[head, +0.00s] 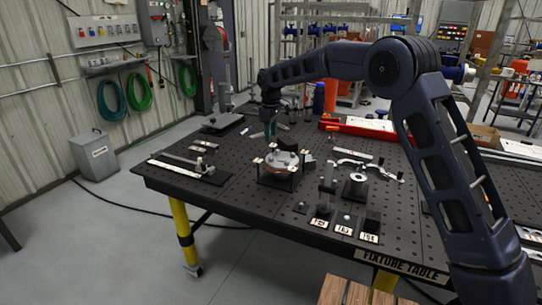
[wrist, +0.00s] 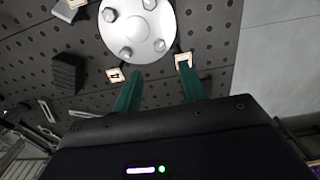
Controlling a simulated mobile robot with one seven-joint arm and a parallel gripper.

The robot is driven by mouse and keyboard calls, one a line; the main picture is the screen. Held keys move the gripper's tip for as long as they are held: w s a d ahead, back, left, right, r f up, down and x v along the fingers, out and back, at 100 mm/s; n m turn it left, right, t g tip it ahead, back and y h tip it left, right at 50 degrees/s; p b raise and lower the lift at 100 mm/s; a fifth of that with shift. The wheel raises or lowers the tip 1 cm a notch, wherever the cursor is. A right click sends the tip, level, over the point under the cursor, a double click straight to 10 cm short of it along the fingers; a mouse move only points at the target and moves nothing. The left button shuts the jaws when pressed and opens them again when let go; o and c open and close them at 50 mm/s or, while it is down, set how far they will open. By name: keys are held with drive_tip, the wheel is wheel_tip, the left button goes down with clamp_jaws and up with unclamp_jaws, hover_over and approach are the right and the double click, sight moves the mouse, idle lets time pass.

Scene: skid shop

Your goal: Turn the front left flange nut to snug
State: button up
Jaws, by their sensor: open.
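A round metal flange (head: 282,160) sits in a black stand on the fixture table (head: 225,190). In the wrist view the flange (wrist: 138,28) is a pale disc at the top, with several nuts near its rim. One nut (wrist: 126,52) and another nut (wrist: 158,45) are on the side nearest my gripper. I cannot tell for sure which one is the front left nut. My gripper (wrist: 160,76) has two green fingers, open and spread apart, with nothing between them. In the head view my gripper (head: 271,130) hangs just above and behind the flange.
Small pale tags (wrist: 116,75) stand around the flange. Metal clamps (head: 357,182) and numbered blocks (head: 343,226) are to its right and front. A bar tool (head: 185,164) lies at left, and a red tool (head: 365,130) lies behind. Bare table shows front left.

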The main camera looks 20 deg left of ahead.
sight(271, 159)
wheel_tip(271, 159, down, 10)
drive_tip(key=shift+f, duration=0.15)
idle(0.3)
clamp_jaws()
